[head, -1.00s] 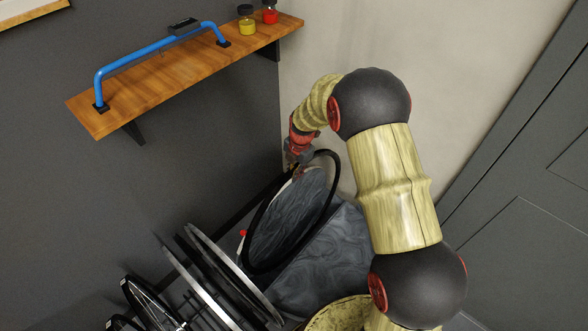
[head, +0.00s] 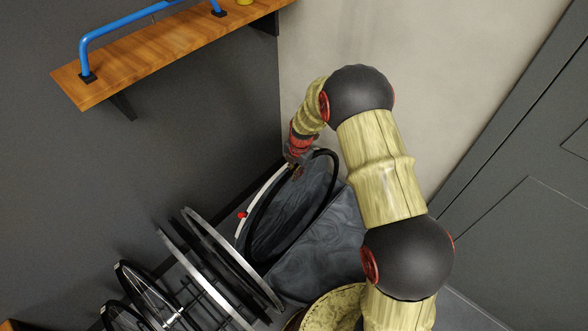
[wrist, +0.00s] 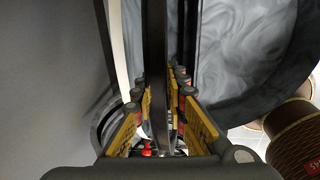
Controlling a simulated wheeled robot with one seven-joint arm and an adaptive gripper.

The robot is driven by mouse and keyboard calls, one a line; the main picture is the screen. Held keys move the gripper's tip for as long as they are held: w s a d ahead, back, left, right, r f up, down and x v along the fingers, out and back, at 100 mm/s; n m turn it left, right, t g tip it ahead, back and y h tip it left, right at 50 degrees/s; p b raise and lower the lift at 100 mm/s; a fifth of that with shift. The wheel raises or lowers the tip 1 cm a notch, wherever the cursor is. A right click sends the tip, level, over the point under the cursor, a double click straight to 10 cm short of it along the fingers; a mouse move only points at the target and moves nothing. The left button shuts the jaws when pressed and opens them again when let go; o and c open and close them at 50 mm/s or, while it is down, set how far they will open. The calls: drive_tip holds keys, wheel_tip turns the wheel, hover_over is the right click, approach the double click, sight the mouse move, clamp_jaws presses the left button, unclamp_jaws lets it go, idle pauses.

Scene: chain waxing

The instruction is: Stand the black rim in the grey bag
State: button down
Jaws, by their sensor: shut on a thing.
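The black rim (head: 334,192) is a thin dark hoop, held near upright and slightly tilted at the grey bag (head: 322,243). The bag is a marbled dark-grey open shape in the corner by the wall. My gripper (head: 296,166) is shut on the upper part of the rim. In the wrist view the rim (wrist: 155,60) runs between the yellow finger pads of my gripper (wrist: 160,125). Grey bag cloth (wrist: 232,45) shows right of it. Whether the rim's lower edge touches the bag's bottom cannot be told.
Several silver and black wheels (head: 228,258) stand in a rack left of the bag. A wooden shelf (head: 160,45) with a blue bar (head: 140,20) is on the wall above. A round yellowish basket-like thing (head: 335,307) is in front. A grey door (head: 520,230) is at right.

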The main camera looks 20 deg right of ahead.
wheel_tip(320, 180, down, 7)
drive_tip(key=b, duration=0.3)
drive_tip(key=shift+r, duration=0.2)
drive_tip(key=shift+f+b, duration=0.3)
drive_tip(key=shift+b, duration=0.35)
drive_tip(key=shift+w+a, duration=0.4)
drive_tip(key=shift+w, duration=0.2)
idle(0.3)
drive_tip(key=shift+w+a, duration=0.1)
drive_tip(key=shift+w, duration=0.1)
drive_tip(key=c, duration=1.8)
unclamp_jaws()
drive_tip(key=shift+o, duration=0.4)
drive_tip(key=shift+s, duration=0.1)
drive_tip(key=r, duration=0.4)
drive_tip(key=s+r, duration=0.1)
drive_tip(key=r, duration=0.3)
drive_tip(key=d+r, duration=0.1)
drive_tip(key=r, duration=0.3)
drive_tip(key=shift+s, duration=0.2)
